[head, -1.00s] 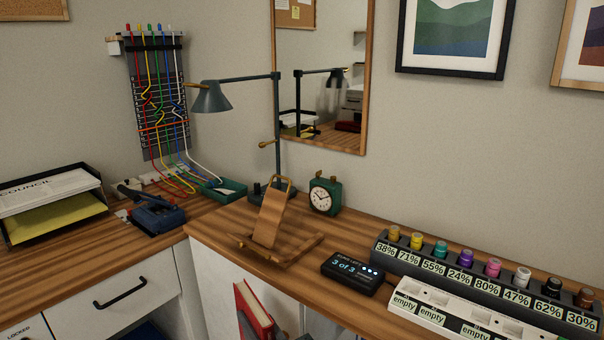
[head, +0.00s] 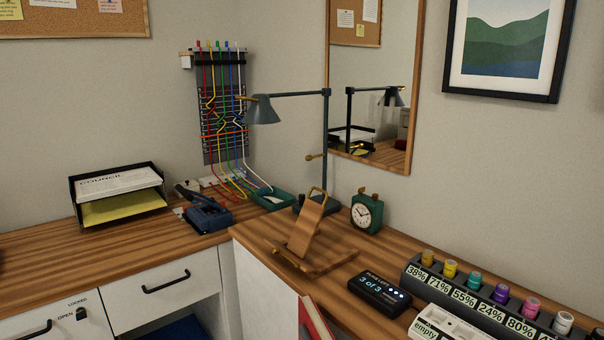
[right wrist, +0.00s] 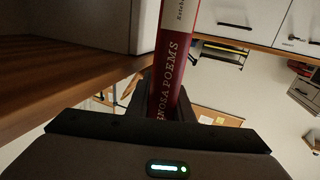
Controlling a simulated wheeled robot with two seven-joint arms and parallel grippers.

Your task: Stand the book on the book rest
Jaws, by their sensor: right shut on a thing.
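The wooden book rest (head: 303,238) stands empty on the desk, its sloped back leaning and its flat base spread in front. The red book (head: 316,319) shows at the bottom edge of the head view, below the desk's front edge and apart from the rest; most of it is cut off. My right gripper (right wrist: 166,92) is shut on the book, with the spine toward the wrist camera. My left gripper is in neither view.
A desk lamp (head: 326,150) and a green clock (head: 367,214) stand behind the rest. A black display box (head: 379,290) sits to its right, then the paint rack (head: 480,300). A blue tool (head: 208,217) and a paper tray (head: 118,192) are at the left.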

